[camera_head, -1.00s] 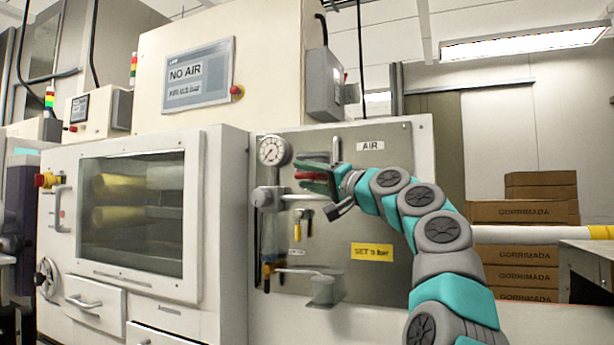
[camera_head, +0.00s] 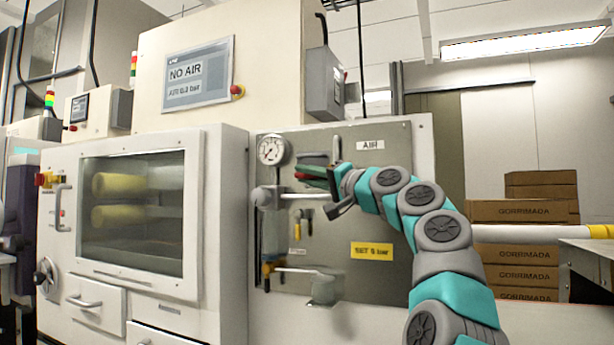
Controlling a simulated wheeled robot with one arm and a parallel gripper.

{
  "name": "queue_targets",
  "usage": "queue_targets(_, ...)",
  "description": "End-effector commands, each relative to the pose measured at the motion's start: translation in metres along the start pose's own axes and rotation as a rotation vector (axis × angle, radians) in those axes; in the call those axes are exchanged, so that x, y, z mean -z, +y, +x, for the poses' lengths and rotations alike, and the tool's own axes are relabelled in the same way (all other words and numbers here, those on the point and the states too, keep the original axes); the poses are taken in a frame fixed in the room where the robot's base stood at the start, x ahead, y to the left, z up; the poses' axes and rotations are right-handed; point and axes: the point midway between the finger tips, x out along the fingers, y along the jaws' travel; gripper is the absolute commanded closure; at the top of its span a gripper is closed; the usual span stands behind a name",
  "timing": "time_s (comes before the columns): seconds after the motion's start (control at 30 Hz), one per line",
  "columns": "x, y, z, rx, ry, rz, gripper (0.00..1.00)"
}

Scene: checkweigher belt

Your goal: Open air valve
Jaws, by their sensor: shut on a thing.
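The air valve's red handle (camera_head: 311,173) sits on the grey panel (camera_head: 390,215), to the right of the round pressure gauge (camera_head: 271,150). My gripper (camera_head: 318,174) reaches in from the right and is shut on the red handle, its teal fingers partly covering it. The valve body behind the fingers is mostly hidden. A label reading AIR (camera_head: 370,145) is above and to the right. The screen (camera_head: 198,74) reads NO AIR, with a smaller line that seems to give 0.2 bar.
Below the gripper are a small yellow-tipped lever (camera_head: 303,222) and a regulator column (camera_head: 270,238). A yellow label (camera_head: 372,251) reads SET 5 bar, slightly blurred. A grey cup-like part (camera_head: 325,290) sticks out low on the panel. Cartons (camera_head: 525,255) are stacked at right.

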Motion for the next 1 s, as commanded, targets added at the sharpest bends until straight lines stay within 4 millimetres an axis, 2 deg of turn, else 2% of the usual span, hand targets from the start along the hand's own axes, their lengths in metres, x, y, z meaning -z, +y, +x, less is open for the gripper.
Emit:
queue_targets(0.67,-0.0007,0.0021,0.0002,0.001,0.001,0.002,1.00)
queue_targets(0.8,-0.0030,0.0015,0.0014,0.058,0.035,0.026,1.00)
queue_targets(1.0,0.0041,-0.0071,0.0019,0.174,0.124,0.073,1.00)
